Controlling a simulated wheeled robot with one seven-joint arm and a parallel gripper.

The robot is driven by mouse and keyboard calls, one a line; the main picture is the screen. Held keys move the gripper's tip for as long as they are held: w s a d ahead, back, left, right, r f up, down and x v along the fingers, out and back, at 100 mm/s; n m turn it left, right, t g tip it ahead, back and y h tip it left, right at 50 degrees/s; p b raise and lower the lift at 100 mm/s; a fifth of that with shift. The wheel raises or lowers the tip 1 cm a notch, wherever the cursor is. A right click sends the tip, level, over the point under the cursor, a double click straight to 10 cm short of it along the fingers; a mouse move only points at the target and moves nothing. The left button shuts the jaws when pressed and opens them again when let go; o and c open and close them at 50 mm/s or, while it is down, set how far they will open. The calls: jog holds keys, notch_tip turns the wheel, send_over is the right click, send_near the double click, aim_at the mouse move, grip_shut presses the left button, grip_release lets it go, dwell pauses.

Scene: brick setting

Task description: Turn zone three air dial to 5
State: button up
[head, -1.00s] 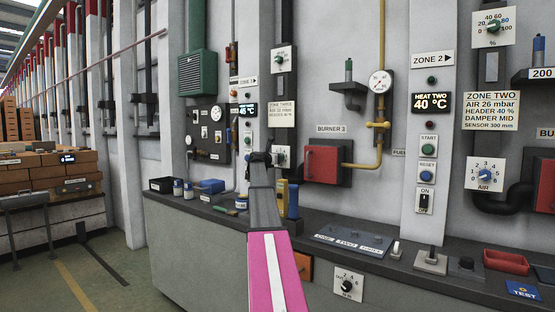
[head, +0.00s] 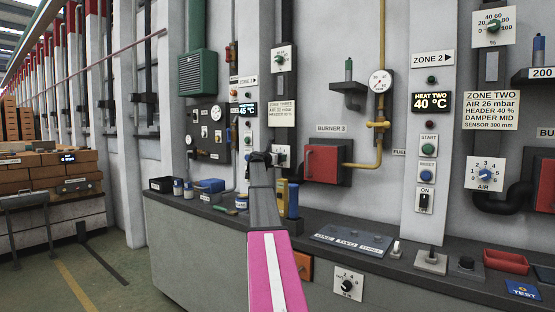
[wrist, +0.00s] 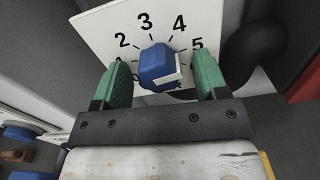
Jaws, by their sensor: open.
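The zone three air dial is a white plate (wrist: 110,30) with black numbers. Its blue knob (wrist: 155,62) sits between my green fingers in the wrist view. The numbers 2, 3, 4 and 5 show; the lower part is partly hidden by the knob and gripper. A white strip lies on the knob's lower right side; I cannot tell exactly which number it indicates. My gripper (wrist: 162,78) is open around the knob, with a gap on each side. In the head view, the dial plate (head: 283,152) is partly hidden behind my gripper (head: 266,158).
A red burner box (head: 322,163) with a yellow pipe is right of the dial. A bench (head: 330,262) runs below, with a blue bottle (head: 293,201) and bins. Another air dial (head: 485,175) is on the zone two panel far right.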

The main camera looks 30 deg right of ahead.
jog(key=v, duration=1)
jog(key=shift+s+a, duration=0.15)
jog(key=shift+a, duration=0.2)
jog(key=shift+f, duration=0.1)
